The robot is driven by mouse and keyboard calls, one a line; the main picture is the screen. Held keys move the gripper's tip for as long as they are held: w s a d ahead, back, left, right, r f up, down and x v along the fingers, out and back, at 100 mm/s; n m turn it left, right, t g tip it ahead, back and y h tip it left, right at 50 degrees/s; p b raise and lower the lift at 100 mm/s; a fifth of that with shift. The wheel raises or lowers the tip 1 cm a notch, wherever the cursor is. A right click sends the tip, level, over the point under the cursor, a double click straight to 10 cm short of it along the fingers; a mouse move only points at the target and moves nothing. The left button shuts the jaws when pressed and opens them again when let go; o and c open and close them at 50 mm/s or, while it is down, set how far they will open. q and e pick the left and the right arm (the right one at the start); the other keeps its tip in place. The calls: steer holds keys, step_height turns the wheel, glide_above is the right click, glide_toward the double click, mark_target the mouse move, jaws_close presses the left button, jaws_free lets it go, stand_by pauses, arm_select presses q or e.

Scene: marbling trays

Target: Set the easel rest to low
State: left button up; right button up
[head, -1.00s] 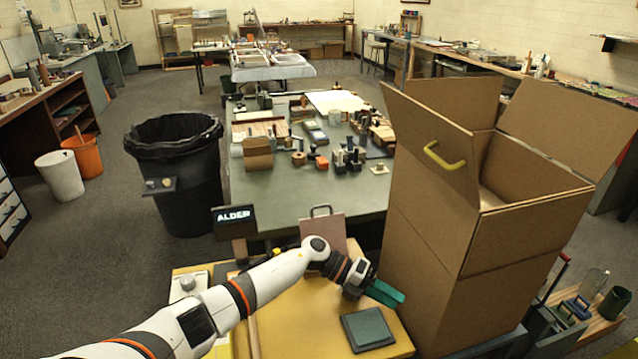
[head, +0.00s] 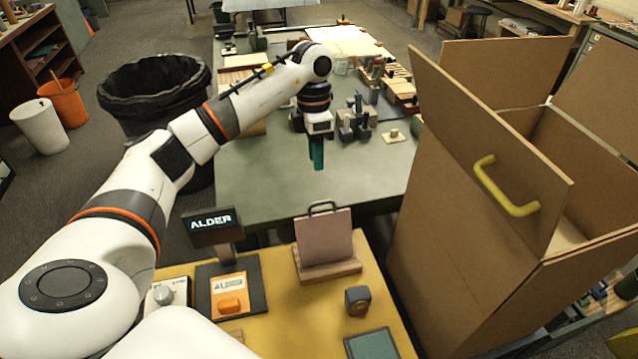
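The easel rest appears to be the pinkish upright panel (head: 324,240) with a dark bail on top. It leans slightly back on a wooden base (head: 328,271) on the yellow-topped stand; its setting cannot be read. My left gripper (head: 317,160) points down with teal fingers, beyond and above the panel, over the near part of the green table. It touches nothing that I can see. The fingers overlap in this view, so their gap is unclear. My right gripper is out of view.
A tall open cardboard box (head: 470,230) with a yellow handle (head: 505,190) stands right of the yellow stand (head: 290,320). The stand also holds an ALDER sign (head: 212,224), an orange card (head: 229,293), a knob box (head: 165,292), a dark block (head: 358,300) and a green pad (head: 371,344).

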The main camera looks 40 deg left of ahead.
arm_select(q)
steer(key=f, duration=0.3)
steer(key=s+d+f+p, duration=0.1)
steer(key=f, duration=0.3)
steer(key=f+p, duration=0.1)
steer(key=f, duration=0.2)
steer(key=shift+s+d+f, duration=0.15)
steer(key=shift+d+f, duration=0.05)
steer(key=shift+f, duration=0.05)
steer(key=shift+c, duration=0.5)
jaws_close()
